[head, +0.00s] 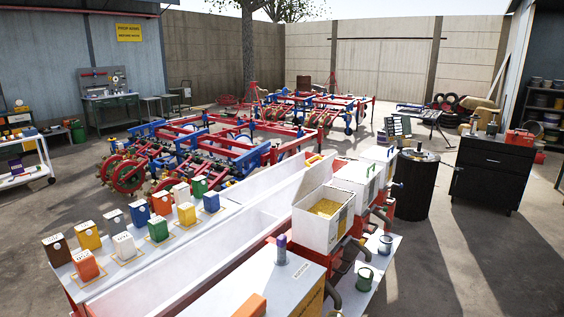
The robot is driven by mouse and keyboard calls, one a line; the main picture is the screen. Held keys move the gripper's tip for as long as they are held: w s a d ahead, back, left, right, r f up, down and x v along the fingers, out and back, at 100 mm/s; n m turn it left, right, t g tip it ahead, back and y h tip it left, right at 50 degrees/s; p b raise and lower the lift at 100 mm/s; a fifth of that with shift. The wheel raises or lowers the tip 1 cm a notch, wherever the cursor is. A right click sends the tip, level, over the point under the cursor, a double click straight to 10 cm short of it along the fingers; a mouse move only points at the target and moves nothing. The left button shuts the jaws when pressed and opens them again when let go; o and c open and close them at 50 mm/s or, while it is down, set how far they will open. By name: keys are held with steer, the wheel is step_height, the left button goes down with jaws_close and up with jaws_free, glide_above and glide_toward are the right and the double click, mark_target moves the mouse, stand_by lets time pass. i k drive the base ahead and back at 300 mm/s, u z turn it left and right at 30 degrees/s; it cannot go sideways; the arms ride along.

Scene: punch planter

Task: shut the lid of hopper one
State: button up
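A row of white hoppers stands on a red frame beside the long white trough. The nearest hopper (311,231) has its lid (327,185) standing open and tilted up. Yellow grain (325,207) shows inside it. The hopper behind it (357,181) and the farther one (379,156) look closed. I cannot read a number on any of them, so I cannot tell by label which is hopper one. My gripper is not in view.
A purple-topped bottle (282,249) stands on a grey-topped cabinet (285,278) near the open hopper, with an orange block (251,306) in front. Tins (364,279) stand on the low shelf at right. A black drum (415,185) stands beyond. Floor at right (470,260) is clear.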

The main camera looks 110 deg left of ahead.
mark_target(314, 177)
steer(key=u, duration=1.8)
steer(key=i, duration=2)
steer(key=u, duration=3.35)
steer(key=i, duration=1.05)
